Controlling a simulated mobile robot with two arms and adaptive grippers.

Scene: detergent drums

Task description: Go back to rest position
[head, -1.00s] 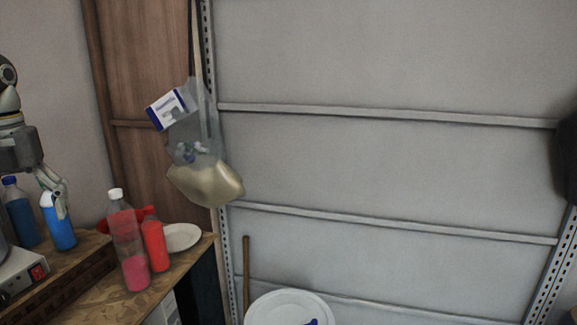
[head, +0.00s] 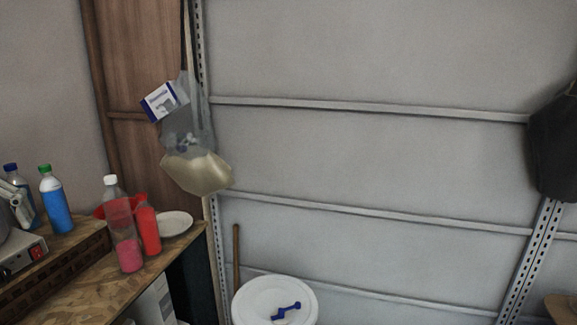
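The green-capped bottle stands upright on the raised wooden shelf. My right gripper is not in view.
A clear bottle with pink liquid (head: 127,240), a red bottle (head: 149,230) and a white plate (head: 174,224) stand on the wooden worktop (head: 95,290). A white drum (head: 258,299) with a blue item on its lid stands below. A bag (head: 197,170) hangs by the wall.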

